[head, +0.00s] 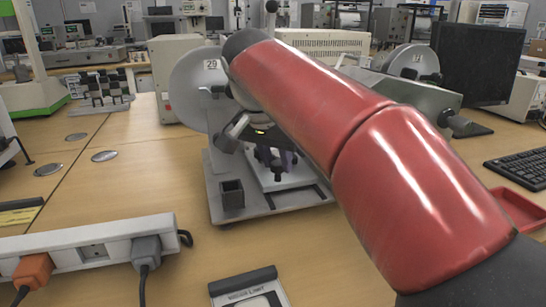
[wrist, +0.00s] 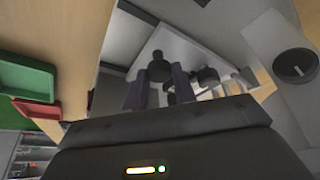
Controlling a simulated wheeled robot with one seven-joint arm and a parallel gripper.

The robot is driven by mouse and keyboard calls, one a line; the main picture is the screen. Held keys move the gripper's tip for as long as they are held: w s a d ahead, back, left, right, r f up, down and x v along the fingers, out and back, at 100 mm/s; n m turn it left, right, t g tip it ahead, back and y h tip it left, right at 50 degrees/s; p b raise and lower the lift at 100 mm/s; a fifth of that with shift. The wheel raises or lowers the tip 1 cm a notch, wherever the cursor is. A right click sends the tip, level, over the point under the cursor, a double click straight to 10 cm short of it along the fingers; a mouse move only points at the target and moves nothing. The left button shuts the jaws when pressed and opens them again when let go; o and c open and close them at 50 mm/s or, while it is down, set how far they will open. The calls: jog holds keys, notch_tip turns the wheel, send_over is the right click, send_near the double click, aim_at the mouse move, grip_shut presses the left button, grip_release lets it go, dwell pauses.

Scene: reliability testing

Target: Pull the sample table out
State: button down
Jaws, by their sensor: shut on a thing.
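The sample table is a pale flat plate on the grey testing machine (head: 200,95). It shows low at the machine's front in the head view (head: 290,180) and above my fingers in the wrist view (wrist: 192,52). A black knob (wrist: 157,70) stands at its near edge. My gripper (wrist: 160,88) has its two fingers on either side of this knob and is shut on it. In the head view my gripper (head: 274,163) is low over the plate, and my red arm hides part of the machine. Other dark knobs show beside the right finger in the wrist view.
A power strip (head: 90,246) with plugs lies at the front left. A small dark open box (head: 232,194) is on the machine's base. A red tray (head: 521,208) and keyboard (head: 520,167) are at the right. The wooden table in front of the machine is mostly clear.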

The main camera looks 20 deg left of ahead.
jog(key=s+d+b, duration=0.2)
jog(key=s+d, duration=0.2)
jog(key=s, duration=0.3)
jog(key=shift+s+d, duration=0.15)
jog(key=shift+d, duration=0.1)
jog(key=c, duration=1.2)
grip_release()
jog(key=shift+o, duration=0.2)
jog(key=shift+r, duration=0.1)
jog(key=p+v, duration=0.2)
jog(key=v, duration=0.5)
jog(key=shift+r, duration=0.3)
jog(key=shift+s+a, duration=0.1)
jog(key=shift+s, duration=0.1)
